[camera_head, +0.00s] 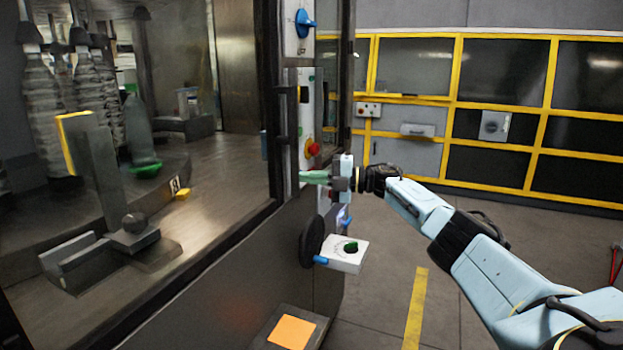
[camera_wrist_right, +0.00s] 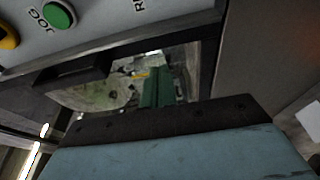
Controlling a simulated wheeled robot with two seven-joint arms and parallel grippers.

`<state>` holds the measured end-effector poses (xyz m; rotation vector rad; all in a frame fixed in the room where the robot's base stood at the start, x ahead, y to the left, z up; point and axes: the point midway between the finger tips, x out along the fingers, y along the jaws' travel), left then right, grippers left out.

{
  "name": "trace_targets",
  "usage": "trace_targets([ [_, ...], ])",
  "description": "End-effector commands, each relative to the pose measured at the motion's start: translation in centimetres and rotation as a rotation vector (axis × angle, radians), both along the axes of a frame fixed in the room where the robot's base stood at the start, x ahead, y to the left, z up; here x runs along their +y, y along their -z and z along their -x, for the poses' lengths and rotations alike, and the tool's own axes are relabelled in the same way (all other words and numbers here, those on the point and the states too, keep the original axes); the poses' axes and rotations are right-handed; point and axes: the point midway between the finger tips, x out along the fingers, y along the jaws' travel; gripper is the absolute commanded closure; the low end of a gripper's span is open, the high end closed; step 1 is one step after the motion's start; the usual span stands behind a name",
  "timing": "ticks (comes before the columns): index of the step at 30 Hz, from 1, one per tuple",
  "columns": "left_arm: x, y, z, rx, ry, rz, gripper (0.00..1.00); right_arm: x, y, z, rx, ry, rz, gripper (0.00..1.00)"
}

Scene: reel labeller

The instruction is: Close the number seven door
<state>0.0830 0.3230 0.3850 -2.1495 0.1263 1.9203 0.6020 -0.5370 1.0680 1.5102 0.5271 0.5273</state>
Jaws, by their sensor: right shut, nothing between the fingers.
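No number seven is readable, so I cannot tell which panel is the number seven door. A dark-framed glazed panel (camera_head: 268,110) of the machine stands at the left in the head view, with a dark bar-like handle (camera_head: 293,120) on its right post. My right gripper (camera_head: 314,177), with green fingers, is shut and empty beside the post, below the red stop button (camera_head: 314,149). In the right wrist view the fingers (camera_wrist_right: 157,88) point at a gap below the control panel (camera_wrist_right: 110,25), beside a dark block (camera_wrist_right: 73,76). Whether they touch anything is unclear. My left gripper is out of view.
A white plate (camera_head: 345,262) with a green knob juts out below my right gripper. A blue rotary switch (camera_head: 304,22) is above. Bottles (camera_head: 40,110) stand behind the glass. Yellow-framed cabinets (camera_head: 500,125) line the back; open floor lies before them.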

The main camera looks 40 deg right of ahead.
Motion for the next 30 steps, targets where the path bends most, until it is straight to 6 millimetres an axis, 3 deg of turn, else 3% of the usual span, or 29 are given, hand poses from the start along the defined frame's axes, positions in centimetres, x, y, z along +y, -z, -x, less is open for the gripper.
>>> trace_targets([
  [7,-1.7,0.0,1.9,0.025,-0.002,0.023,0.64,-0.5,-0.2,0.6,0.001,0.001,0.001,1.0],
  [12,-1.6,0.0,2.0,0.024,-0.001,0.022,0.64,-2.6,0.0,3.0,0.003,0.003,0.001,1.0],
  [21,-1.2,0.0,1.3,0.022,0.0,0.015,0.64,-6.9,0.2,8.1,0.001,0.005,-0.003,1.0],
  [30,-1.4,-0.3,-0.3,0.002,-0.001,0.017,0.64,-8.9,0.3,10.6,-0.001,0.002,-0.005,1.0],
])
